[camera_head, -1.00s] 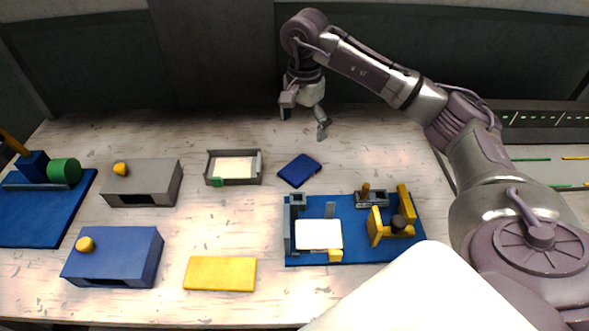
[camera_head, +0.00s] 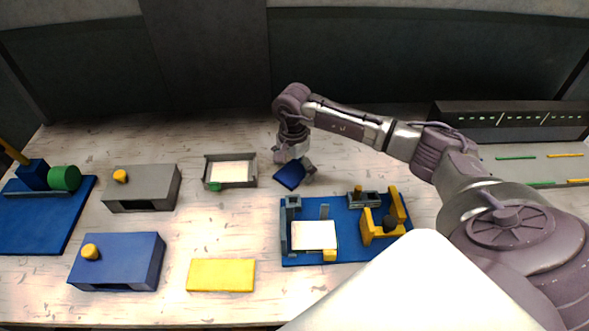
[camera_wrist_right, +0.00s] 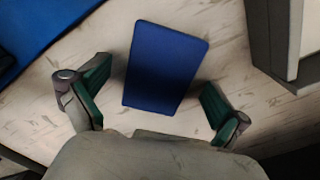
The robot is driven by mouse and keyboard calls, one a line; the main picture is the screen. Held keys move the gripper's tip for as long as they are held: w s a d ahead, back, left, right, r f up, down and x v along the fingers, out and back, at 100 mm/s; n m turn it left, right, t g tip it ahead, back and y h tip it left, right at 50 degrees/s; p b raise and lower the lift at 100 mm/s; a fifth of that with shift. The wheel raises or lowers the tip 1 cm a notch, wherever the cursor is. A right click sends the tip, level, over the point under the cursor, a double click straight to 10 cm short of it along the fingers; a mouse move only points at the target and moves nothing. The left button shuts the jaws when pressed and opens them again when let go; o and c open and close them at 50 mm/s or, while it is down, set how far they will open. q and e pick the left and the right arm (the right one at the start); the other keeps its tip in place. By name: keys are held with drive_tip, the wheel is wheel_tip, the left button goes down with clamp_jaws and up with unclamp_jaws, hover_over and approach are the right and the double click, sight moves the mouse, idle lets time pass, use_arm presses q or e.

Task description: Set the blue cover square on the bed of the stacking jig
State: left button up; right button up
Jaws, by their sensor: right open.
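The blue cover (camera_head: 289,176) is a flat blue rectangle lying on the table behind the stacking jig. It also shows in the right wrist view (camera_wrist_right: 165,68), between my open fingers. My right gripper (camera_head: 294,168) is open just above the cover, one finger on each side; in the wrist view (camera_wrist_right: 155,100) neither finger touches it. The stacking jig (camera_head: 345,250) has a blue base, grey posts and yellow clamp parts. Its bed holds a white sheet (camera_head: 313,235) and is in front of the cover. My left gripper is not in view.
A grey tray (camera_head: 207,168) with a white insert stands left of the cover. A grey box (camera_head: 150,190), a blue box (camera_head: 130,262) and a yellow plate (camera_head: 220,275) lie further left and in front. Bare table separates the cover from the jig.

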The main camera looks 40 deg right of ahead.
drive_tip(key=c, duration=1.3)
